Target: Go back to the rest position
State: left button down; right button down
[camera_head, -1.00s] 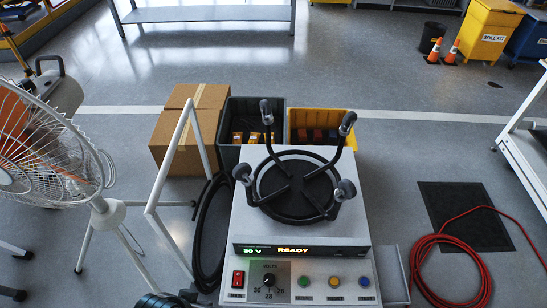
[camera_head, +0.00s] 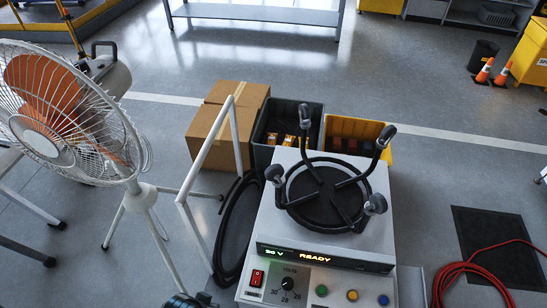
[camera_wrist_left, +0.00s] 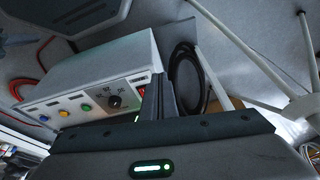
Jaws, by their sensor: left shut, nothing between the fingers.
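The power unit (camera_head: 322,221) is a white box with a black ring and padded arms (camera_head: 325,190) on top. Its display reads READY, and its front has a red rocker switch (camera_head: 257,278), a voltage knob (camera_head: 287,284) and green, yellow and blue buttons. In the left wrist view the unit (camera_wrist_left: 92,75) is tilted. My left gripper (camera_wrist_left: 158,92) is shut and empty, its fingers in front of the unit's right end in that view. Contact cannot be told. In the head view only a dark piece of my arm shows at the bottom edge. My right gripper is not in view.
A white caged fan (camera_head: 65,110) on a stand and a white tube frame (camera_head: 207,145) stand left. Cardboard boxes (camera_head: 225,122), a grey bin (camera_head: 262,145) and a yellow bin (camera_head: 381,155) are behind the unit. Open floor lies beyond.

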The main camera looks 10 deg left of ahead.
pick_arm(q)
notch_tip(320, 180, down, 17)
jog(key=s+d, duration=0.1)
jog(key=s+f, duration=0.9)
jog(key=f, duration=0.4)
jog(key=shift+s+a+f+m+t+h, duration=0.2)
jog(key=shift+f+m+t+h, duration=0.1)
jog(key=shift+s, duration=0.15)
